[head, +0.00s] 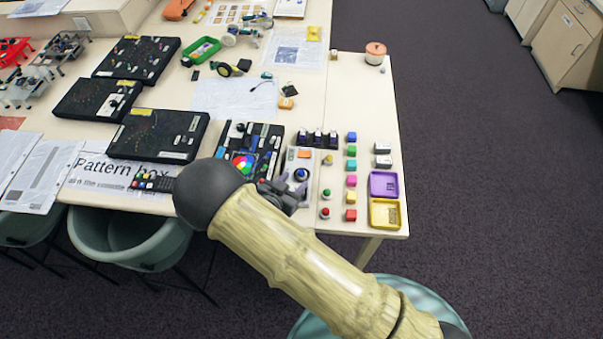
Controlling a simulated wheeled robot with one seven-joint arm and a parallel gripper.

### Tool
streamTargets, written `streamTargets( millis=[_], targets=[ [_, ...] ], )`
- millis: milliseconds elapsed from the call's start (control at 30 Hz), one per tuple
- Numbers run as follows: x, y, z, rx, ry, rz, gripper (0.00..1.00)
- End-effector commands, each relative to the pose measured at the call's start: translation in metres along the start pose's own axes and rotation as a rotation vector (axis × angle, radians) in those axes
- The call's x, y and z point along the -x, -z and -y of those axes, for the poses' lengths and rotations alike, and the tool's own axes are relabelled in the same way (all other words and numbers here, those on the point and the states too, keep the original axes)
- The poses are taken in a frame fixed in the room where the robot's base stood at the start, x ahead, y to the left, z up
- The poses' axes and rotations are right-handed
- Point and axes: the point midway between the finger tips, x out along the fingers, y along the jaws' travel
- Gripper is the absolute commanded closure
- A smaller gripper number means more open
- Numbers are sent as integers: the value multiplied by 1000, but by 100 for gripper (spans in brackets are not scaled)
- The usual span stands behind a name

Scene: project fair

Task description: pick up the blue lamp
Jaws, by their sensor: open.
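A small blue dome (301,174), which looks like the blue lamp, sits in a pale grey box (292,158) near the table's front edge. My gripper (291,191) is dark and seen from behind, just below and left of the blue dome in the picture. It is open, and I see nothing between its jaws. My wrist hides part of the gripper and the near end of the box. I cannot tell the height gap between the jaws and the dome.
Right of the box stand small domes, including a green one (326,193) and a red one (325,213), then a column of coloured cubes (351,181). Purple (384,184) and yellow (385,213) trays lie at the right edge. Black boards (158,134) fill the left.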

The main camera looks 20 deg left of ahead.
Motion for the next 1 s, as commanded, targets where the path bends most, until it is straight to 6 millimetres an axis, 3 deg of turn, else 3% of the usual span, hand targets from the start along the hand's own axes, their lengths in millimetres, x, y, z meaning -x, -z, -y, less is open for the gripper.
streamTargets(
  millis=[400,967,1000],
  targets=[
    [-44,0,6,0,0,0,54],
    [-46,-1,6,0,0,0,54],
    [-46,-1,6,0,0,0,60]
  ],
)
